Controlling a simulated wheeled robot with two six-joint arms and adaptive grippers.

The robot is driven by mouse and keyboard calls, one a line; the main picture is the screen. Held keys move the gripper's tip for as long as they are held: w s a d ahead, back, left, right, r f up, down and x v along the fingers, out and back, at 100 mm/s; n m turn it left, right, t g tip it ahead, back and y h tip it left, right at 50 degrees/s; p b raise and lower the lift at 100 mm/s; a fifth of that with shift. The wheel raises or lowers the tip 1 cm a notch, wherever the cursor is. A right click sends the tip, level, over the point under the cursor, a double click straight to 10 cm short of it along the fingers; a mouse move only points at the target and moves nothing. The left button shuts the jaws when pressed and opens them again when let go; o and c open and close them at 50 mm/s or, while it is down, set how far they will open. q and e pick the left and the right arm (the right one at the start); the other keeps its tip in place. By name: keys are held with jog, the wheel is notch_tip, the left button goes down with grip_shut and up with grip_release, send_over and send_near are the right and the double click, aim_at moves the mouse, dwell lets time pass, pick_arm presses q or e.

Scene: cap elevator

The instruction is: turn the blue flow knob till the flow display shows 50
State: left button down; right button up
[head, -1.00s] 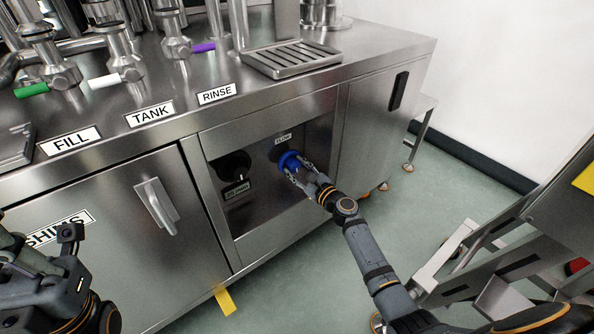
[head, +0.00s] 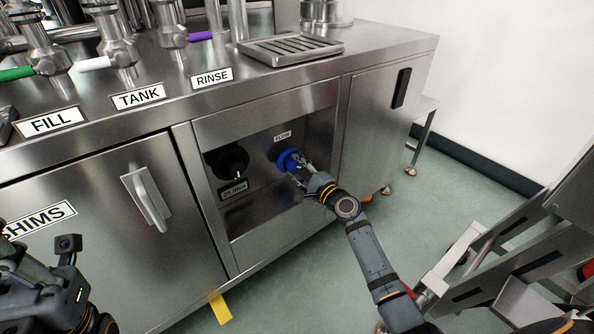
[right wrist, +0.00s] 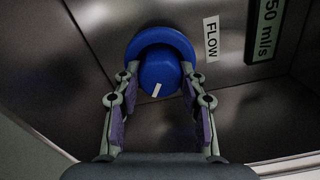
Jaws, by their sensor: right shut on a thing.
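The blue flow knob (head: 290,160) sits in the recessed panel of the steel cabinet, beside a FLOW label (head: 283,135). It also shows in the right wrist view (right wrist: 160,72), with a white mark on its face. My right gripper (head: 303,172) is shut on the knob, one finger on each side. In the right wrist view the display (right wrist: 266,30) reads 50 ml/s, sideways and at the top edge. My left gripper (head: 40,270) is at the lower left; its fingertips are not clear.
The black knob (head: 232,162) sits left of the blue one inside the recess. A SHIMS door with a handle (head: 146,198) is to the left. Taps and a drip tray (head: 291,49) stand on top. A metal frame (head: 500,260) stands at the right. Floor is open between.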

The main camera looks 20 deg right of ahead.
jog(key=shift+f+n, duration=0.1)
jog(key=shift+n, duration=0.4)
jog(key=o, duration=1.2)
jog(key=shift+c, duration=0.2)
jog(key=v, duration=1.2)
